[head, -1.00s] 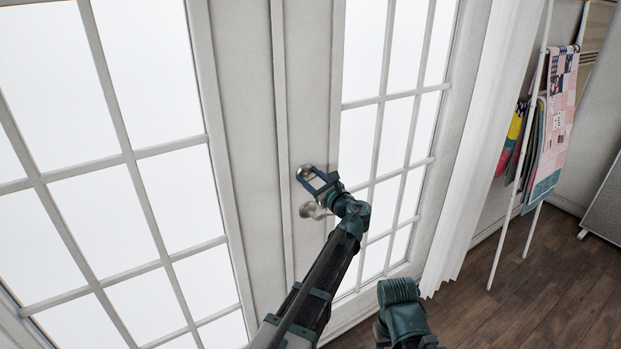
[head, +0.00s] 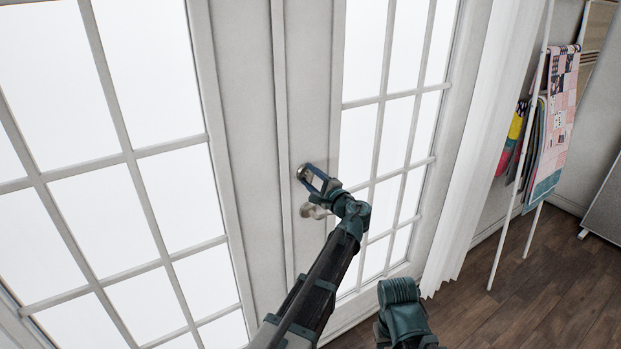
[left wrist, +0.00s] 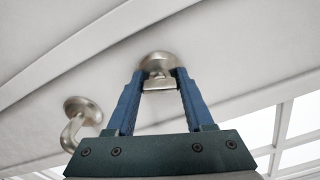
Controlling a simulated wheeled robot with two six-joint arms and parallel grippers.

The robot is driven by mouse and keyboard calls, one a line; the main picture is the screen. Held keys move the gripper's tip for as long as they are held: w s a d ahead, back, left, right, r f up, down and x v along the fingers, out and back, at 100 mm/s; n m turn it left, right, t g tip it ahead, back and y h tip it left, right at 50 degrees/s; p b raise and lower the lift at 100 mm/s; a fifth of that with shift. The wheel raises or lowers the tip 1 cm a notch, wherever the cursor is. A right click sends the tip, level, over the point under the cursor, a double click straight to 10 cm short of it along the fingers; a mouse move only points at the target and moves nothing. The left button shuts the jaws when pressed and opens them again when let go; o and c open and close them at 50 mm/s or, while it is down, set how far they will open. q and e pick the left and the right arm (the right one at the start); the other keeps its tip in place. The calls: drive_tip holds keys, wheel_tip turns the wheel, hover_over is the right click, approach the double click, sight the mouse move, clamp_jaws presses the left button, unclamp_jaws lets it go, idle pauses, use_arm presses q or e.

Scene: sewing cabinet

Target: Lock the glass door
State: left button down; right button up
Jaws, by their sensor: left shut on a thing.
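The glass door (head: 308,110) is white with many panes and stands closed. A round metal lock (head: 303,170) with a thumb-turn sits on its middle stile, above a metal door handle (head: 312,211). My left gripper (head: 313,179) is at the lock. In the left wrist view the blue fingers (left wrist: 159,82) are closed on the thumb-turn (left wrist: 158,80), in front of the round lock plate (left wrist: 160,62). The handle shows at the left of that view (left wrist: 75,120), apart from the fingers. The fingers partly hide the lock in the head view. My right gripper is not in view.
A white curtain (head: 487,130) hangs right of the door. A white rack (head: 533,150) with a pink patchwork quilt (head: 558,120) stands farther right on the wooden floor (head: 530,290). The space in front of the door is clear.

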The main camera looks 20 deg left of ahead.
use_arm(q)
drive_tip(key=shift+s+f+n, duration=0.1)
drive_tip(key=shift+n, duration=1.9)
drive_tip(key=shift+c, duration=1.4)
unclamp_jaws()
